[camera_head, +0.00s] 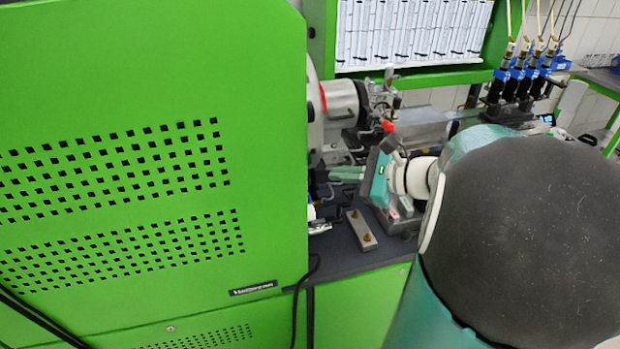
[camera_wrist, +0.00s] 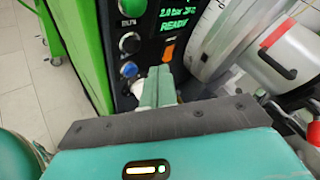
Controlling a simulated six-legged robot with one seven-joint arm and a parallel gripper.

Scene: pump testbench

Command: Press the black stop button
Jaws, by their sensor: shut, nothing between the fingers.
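In the wrist view, a black round button (camera_wrist: 130,43) with a pale ring sits on a dark control panel (camera_wrist: 152,40). A green button (camera_wrist: 132,7) is above it and a blue button (camera_wrist: 129,70) below it. My gripper (camera_wrist: 160,78) is shut and empty, its teal fingers pointing at the panel, below and right of the black button. I cannot tell whether the fingertips touch the panel. In the head view my gripper (camera_head: 338,173) points left beside the green cabinet, and the buttons are not visible there.
An orange switch (camera_wrist: 168,48) and a lit display (camera_wrist: 175,14) reading READY are on the panel. A large metal cylinder (camera_wrist: 283,55) stands to the right. The green cabinet (camera_head: 150,150) fills the left of the head view. A small metal block (camera_head: 361,230) lies on the dark bench.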

